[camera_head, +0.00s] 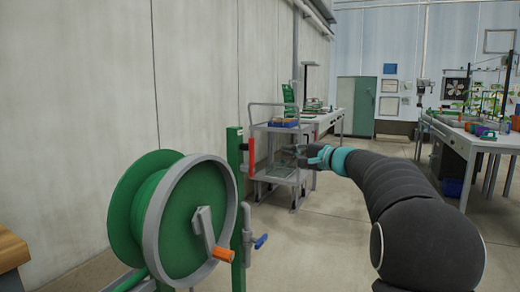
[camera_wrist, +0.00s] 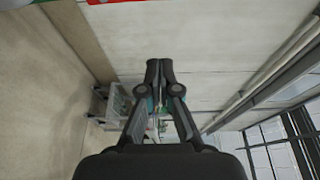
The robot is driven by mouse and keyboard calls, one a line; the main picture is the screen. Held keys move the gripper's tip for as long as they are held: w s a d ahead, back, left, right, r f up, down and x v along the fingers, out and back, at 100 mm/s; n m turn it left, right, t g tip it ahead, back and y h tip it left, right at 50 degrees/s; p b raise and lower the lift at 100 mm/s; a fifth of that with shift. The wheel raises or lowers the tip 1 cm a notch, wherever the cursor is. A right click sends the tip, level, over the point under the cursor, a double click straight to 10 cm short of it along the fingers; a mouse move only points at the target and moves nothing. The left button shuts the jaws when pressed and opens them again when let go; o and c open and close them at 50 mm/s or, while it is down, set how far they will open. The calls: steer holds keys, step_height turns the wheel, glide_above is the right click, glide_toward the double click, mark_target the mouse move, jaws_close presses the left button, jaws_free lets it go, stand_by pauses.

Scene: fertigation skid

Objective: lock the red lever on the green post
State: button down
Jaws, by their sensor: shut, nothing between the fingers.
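The green post (camera_head: 235,155) stands upright just left of centre in the head view, beside the hose reel. The red lever (camera_head: 251,152) is a narrow upright bar at the post's right side, near its top. My gripper (camera_head: 287,149) is to the right of the lever in the head view, with its fingers pointing left; a gap shows between them in the picture. In the wrist view my gripper (camera_wrist: 159,66) has its fingertips together and empty. A red strip (camera_wrist: 122,1) and a bit of green show at that view's top edge, apart from the fingertips.
A green hose reel (camera_head: 180,215) with an orange-handled crank stands left of the post. A blue-handled valve (camera_head: 261,241) sits low on the post's right. A grey cart (camera_head: 290,185) stands behind my gripper. Open floor (camera_head: 325,245) lies to the right.

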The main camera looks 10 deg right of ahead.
steer(key=w+a+p, duration=0.2)
steer(key=w+a, duration=0.3)
steer(key=a, duration=0.3)
stand_by(0.9)
steer(key=shift+a+f+b, duration=0.1)
steer(key=shift+a+b, duration=0.05)
steer(key=shift+b, duration=0.2)
